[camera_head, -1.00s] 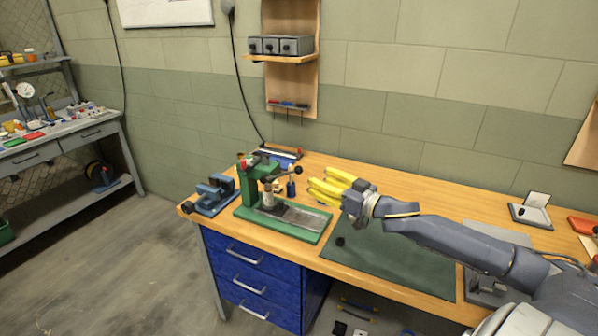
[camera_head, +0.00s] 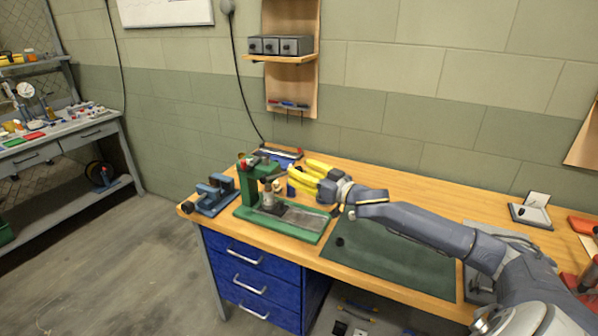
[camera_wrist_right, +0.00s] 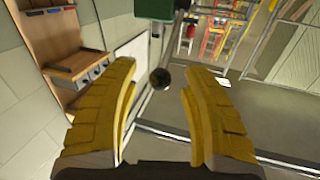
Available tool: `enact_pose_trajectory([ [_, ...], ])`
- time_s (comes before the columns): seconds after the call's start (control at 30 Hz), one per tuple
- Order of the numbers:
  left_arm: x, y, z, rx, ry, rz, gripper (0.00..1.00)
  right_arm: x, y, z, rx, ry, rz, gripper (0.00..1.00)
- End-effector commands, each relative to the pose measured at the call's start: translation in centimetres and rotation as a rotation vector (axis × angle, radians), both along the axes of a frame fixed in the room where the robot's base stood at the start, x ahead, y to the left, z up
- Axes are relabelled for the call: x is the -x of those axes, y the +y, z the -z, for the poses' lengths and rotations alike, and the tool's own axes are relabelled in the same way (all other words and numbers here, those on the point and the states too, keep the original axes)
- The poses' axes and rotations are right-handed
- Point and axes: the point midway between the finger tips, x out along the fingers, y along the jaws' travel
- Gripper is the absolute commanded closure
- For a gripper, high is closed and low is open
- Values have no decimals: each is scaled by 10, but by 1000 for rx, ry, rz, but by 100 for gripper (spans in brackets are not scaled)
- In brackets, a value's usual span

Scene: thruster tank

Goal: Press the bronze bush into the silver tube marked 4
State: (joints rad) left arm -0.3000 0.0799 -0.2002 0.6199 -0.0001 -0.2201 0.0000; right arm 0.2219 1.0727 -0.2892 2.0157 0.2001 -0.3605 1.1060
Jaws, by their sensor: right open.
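The green press (camera_head: 248,190) stands on the bench; its green head also shows at the top of the right wrist view (camera_wrist_right: 155,8). A silver upright part (camera_head: 268,199), which looks like the tube, stands under the ram; its mark and the bronze bush cannot be made out. My right gripper (camera_head: 299,170), with yellow fingers, is open beside the press. In the right wrist view a black ball knob (camera_wrist_right: 160,78), apparently the press lever's end, shows between the open fingers, not gripped. In the head view the fingers hide the knob. My left gripper is not in view.
A blue vise (camera_head: 213,194) stands left of the press. A dark green mat (camera_head: 395,262) lies to its right, largely bare. A small open case (camera_head: 531,214) lies at the right. A wooden wall board with a shelf (camera_head: 281,58) rises behind the bench.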

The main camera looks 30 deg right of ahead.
Motion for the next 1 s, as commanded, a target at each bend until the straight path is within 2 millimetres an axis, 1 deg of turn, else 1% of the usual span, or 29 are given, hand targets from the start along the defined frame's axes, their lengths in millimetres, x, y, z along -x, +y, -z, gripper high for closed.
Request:
enact_pose_trajectory([
  [0.2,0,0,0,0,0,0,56,-8,2,-1,1,-1,-1,54],
  [0.67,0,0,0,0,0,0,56,-9,3,0,1,0,-1,54],
  [1.0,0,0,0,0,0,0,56,-9,3,0,1,0,-1,93],
])
